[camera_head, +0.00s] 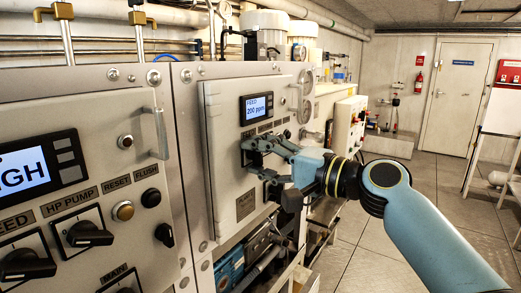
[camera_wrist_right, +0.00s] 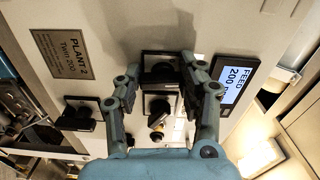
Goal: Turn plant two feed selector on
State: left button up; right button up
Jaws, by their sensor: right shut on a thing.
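The plant two panel (camera_head: 222,110) is a pale cabinet front with a lit display (camera_head: 257,107) reading FEED 200 ppm. My right gripper (camera_head: 255,160) is at this panel, below the display, its fingers hiding much of the controls. In the right wrist view, my right gripper (camera_wrist_right: 161,70) is shut on a black selector knob (camera_wrist_right: 160,73) on a dark square plate, with one finger on each side. The knob's label cannot be read, and its exact angle is unclear. The display also shows in the wrist view (camera_wrist_right: 234,80). My left gripper is not in view.
The plant one panel (camera_head: 95,100), with a handle and knobs, stands to the left. Open floor (camera_head: 370,230) lies right.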

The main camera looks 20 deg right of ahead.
jog(key=shift+m, duration=0.6)
jog(key=shift+p, duration=0.3)
jog(key=o, duration=1.2)
jog(key=shift+s+d, duration=0.15)
jog(key=v, duration=1.1)
jog(key=shift+s+d, duration=0.2)
jog(key=shift+s, duration=0.05)
